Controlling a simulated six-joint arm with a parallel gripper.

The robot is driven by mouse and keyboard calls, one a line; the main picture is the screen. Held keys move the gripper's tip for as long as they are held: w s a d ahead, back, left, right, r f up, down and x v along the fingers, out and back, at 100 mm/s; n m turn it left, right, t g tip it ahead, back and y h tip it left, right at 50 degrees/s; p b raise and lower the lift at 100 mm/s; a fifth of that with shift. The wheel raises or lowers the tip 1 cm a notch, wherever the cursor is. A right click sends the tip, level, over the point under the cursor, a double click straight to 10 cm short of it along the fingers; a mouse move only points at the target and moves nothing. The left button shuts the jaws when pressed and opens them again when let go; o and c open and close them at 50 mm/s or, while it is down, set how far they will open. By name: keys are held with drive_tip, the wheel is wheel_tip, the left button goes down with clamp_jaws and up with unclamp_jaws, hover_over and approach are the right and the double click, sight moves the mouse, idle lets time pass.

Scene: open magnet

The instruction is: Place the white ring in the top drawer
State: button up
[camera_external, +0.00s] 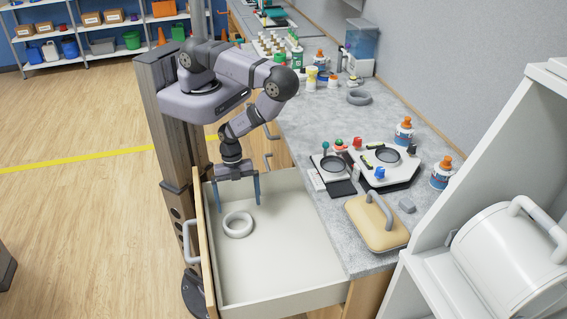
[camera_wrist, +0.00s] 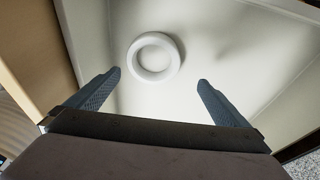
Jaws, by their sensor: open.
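The white ring (camera_external: 238,233) lies flat on the floor of the open top drawer (camera_external: 290,270), near the drawer's front wall. My gripper (camera_external: 239,206) is open and empty, pointing down into the drawer above and beside the ring. In the wrist view the white ring (camera_wrist: 133,57) lies on the pale drawer floor (camera_wrist: 215,30), beyond the fingertips and nearer the left one. The gripper (camera_wrist: 160,80) shows its two blue-grey fingers wide apart with nothing between them. The fingers appear clear of the ring.
The grey counter (camera_external: 295,130) runs beside the drawer. On it are a grey ring (camera_external: 359,98), a white device (camera_external: 385,163), orange-capped bottles (camera_external: 404,131) and a tan block with a handle (camera_external: 375,225). The rest of the drawer is empty.

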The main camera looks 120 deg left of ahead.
drive_tip(key=w+a+r+n+y, duration=0.1)
drive_tip(key=w+a+r+n, duration=0.1)
drive_tip(key=w+r, duration=0.5)
drive_tip(key=w+a+r+n+y, duration=0.1)
drive_tip(key=w+a+r+n, duration=0.1)
drive_tip(key=w+r, duration=0.55)
drive_tip(key=s+r+n+g, duration=0.1)
drive_tip(key=s+r+n, duration=0.1)
drive_tip(key=r, duration=0.7)
drive_tip(key=s+r+n+g, duration=0.1)
drive_tip(key=s+r, duration=0.3)
drive_tip(key=r, duration=0.6)
drive_tip(key=shift+s+a+n, duration=0.3)
drive_tip(key=shift+a+n, duration=0.05)
drive_tip(key=shift+n, duration=0.55)
drive_tip(key=shift+f, duration=0.1)
wheel_tip(320, 180, down, 7)
drive_tip(key=b, duration=0.7)
drive_tip(key=shift+f, duration=0.15)
